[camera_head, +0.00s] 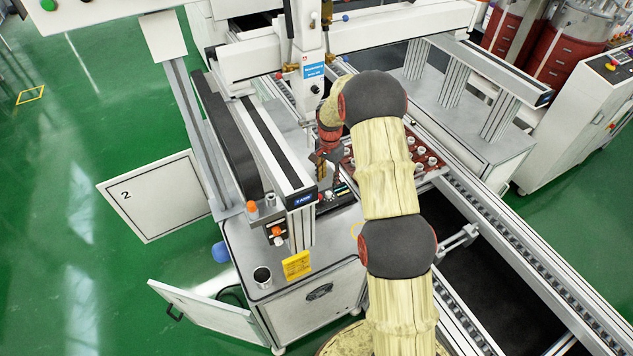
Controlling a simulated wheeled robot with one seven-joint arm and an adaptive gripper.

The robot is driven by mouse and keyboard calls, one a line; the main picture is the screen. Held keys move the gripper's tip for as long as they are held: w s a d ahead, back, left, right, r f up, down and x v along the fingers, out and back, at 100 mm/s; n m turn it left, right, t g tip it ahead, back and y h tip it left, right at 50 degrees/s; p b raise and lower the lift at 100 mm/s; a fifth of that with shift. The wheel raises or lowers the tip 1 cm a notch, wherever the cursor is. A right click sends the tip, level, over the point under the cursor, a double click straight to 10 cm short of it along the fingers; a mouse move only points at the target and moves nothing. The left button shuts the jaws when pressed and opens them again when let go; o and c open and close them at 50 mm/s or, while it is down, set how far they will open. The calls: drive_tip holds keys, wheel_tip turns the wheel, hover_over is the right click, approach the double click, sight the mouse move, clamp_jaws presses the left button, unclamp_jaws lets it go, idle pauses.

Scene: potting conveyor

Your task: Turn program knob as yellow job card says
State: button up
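A small dark control panel (338,197) with tiny light and red parts lies behind the card, below my gripper. I cannot tell which part there is the program knob, or where it points. My gripper (321,172) is at the end of my cream-sleeved arm, close above or beside this panel. It is small and partly hidden by my arm, so its fingers and any contact are unclear.
A white gantry beam (272,150) stands left of my gripper. A dark red tray (412,160) with several small pots lies right of my arm on the conveyor. Green floor is clear at left.

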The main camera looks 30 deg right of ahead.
sight(329, 193)
drive_tip(key=shift+w+r+m, duration=0.1)
drive_tip(key=shift+m, duration=0.3)
drive_tip(key=shift+s+d+r+m, duration=0.15)
drive_tip(key=shift+s+r+m, duration=0.2)
drive_tip(key=shift+s, duration=0.3)
drive_tip(key=f, duration=0.8)
drive_tip(key=shift+w+p, duration=0.25)
drive_tip(key=shift+p, duration=0.05)
drive_tip(key=shift+f, duration=0.1)
drive_tip(key=c, duration=0.3)
clamp_jaws()
